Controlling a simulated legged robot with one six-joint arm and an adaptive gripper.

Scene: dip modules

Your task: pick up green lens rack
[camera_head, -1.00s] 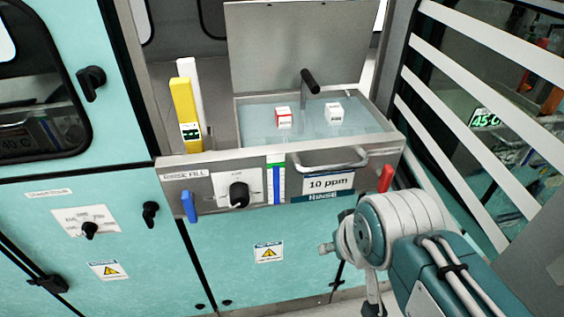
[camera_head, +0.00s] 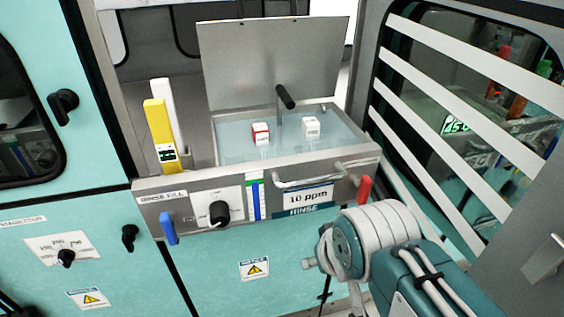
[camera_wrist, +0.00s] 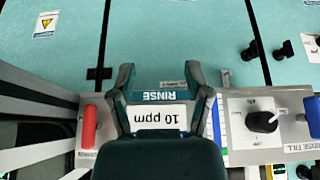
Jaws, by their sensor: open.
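I cannot make out a green lens rack for certain in either view. A small green item (camera_head: 544,69) shows behind the barred window at the far right, too unclear to identify. My gripper (camera_wrist: 161,76) is open and empty in the wrist view, its two fingers spread, with the rinse panel's "10 ppm" label (camera_wrist: 157,117) seen between them. In the head view my arm is at the lower right, in front of the rinse unit, and the gripper's fingers are not clearly visible.
The rinse basin (camera_head: 230,150) has its lid (camera_head: 275,65) raised and holds a red-and-white box (camera_head: 261,134) and a white box (camera_head: 311,126). A black tap (camera_head: 285,97), yellow post (camera_head: 160,135), front handle (camera_head: 325,174) and red lever (camera_head: 364,189) stand out. The barred window (camera_head: 470,110) closes the right side.

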